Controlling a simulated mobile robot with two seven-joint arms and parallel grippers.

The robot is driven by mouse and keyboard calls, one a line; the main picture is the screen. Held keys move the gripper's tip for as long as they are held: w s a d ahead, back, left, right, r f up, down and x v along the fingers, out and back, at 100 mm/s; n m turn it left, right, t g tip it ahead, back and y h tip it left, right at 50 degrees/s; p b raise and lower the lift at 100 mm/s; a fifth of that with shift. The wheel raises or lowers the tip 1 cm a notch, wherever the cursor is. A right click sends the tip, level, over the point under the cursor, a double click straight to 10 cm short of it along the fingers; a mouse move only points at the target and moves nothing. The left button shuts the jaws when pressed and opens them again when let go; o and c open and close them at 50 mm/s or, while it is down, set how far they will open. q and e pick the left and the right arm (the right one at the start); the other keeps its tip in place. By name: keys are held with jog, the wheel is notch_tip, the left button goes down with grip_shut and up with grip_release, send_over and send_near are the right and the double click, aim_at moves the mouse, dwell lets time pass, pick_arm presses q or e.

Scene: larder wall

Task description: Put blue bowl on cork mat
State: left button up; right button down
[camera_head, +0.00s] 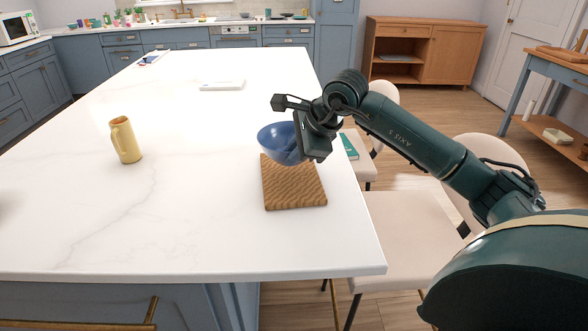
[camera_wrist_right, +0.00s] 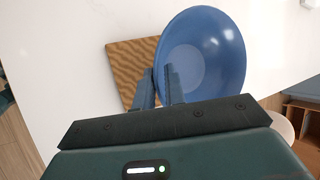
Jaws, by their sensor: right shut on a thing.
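The blue bowl (camera_head: 274,138) is held at its rim by my right gripper (camera_head: 304,154). It is over the far edge of the cork mat (camera_head: 294,190), which lies on the white counter. In the right wrist view the bowl (camera_wrist_right: 212,60) lies open towards the camera, with one finger inside its rim and one outside. The mat (camera_wrist_right: 124,62) shows to the left of the bowl, partly hidden by it and by the fingers of my right gripper (camera_wrist_right: 162,80). I cannot tell whether the bowl touches the mat or the counter. My left gripper is not in view.
A yellow jug (camera_head: 125,142) stands on the left of the counter (camera_head: 190,210). A flat white object (camera_head: 222,85) lies farther back. Chairs (camera_head: 410,225) stand along the right edge. The counter between jug and mat is clear.

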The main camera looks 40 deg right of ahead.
notch_tip(320, 180, down, 4)
dwell(0.4)
jog(key=shift+f, duration=0.15)
jog(key=c, duration=1.9)
grip_release()
jog(key=shift+f, duration=0.15)
jog(key=o, duration=0.4)
jog(key=shift+o, duration=0.2)
